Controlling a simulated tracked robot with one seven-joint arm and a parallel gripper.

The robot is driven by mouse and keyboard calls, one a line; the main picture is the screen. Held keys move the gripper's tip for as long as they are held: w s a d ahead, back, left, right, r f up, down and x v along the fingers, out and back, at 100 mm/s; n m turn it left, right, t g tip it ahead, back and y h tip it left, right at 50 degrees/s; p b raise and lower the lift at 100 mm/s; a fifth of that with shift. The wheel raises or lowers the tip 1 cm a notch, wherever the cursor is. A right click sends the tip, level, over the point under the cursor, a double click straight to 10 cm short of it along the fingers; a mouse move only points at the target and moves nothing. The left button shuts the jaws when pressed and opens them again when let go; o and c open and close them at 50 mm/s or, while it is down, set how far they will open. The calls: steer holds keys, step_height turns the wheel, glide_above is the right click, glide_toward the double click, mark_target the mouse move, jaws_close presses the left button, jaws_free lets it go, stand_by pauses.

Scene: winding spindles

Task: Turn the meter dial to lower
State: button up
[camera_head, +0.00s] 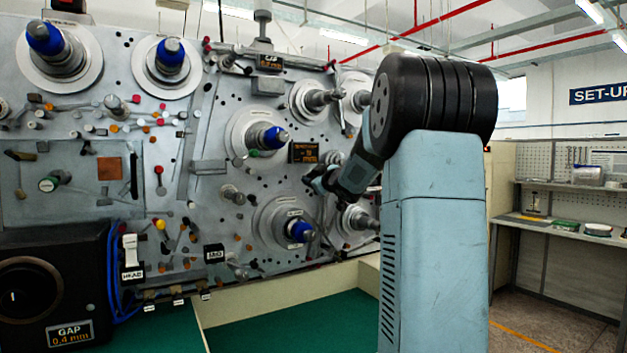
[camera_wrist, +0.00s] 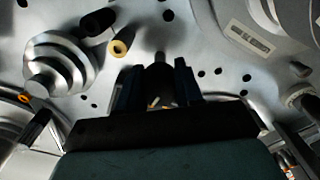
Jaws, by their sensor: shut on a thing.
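The tall grey machine panel (camera_head: 125,210) carries spindles, knobs and small black labels. My gripper (camera_head: 318,182) is close to the panel, right of and a little below the black label (camera_head: 304,152), whose text ends in "mm". In the wrist view, my gripper (camera_wrist: 156,88) has its two dark fingers on either side of a dark knob (camera_wrist: 158,74) on the panel face and is shut on it. I cannot tell any markings on this knob or how far it is turned. My gripper and arm partly hide the panel there in the head view.
Blue-tipped spindles (camera_head: 265,138) stick out around my gripper, with another below (camera_head: 298,231). A black box labelled GAP (camera_head: 50,285) stands at lower left.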

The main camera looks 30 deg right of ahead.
steer(key=m, duration=0.5)
steer(key=shift+m, duration=0.4)
steer(key=m, duration=1.1)
steer(key=shift+d+f+m, duration=0.1)
steer(key=shift+m, duration=0.2)
steer(key=m, duration=0.5)
steer(key=shift+d+f+m, duration=0.1)
steer(key=shift+m, duration=0.3)
steer(key=o, duration=1)
steer(key=shift+o, duration=0.2)
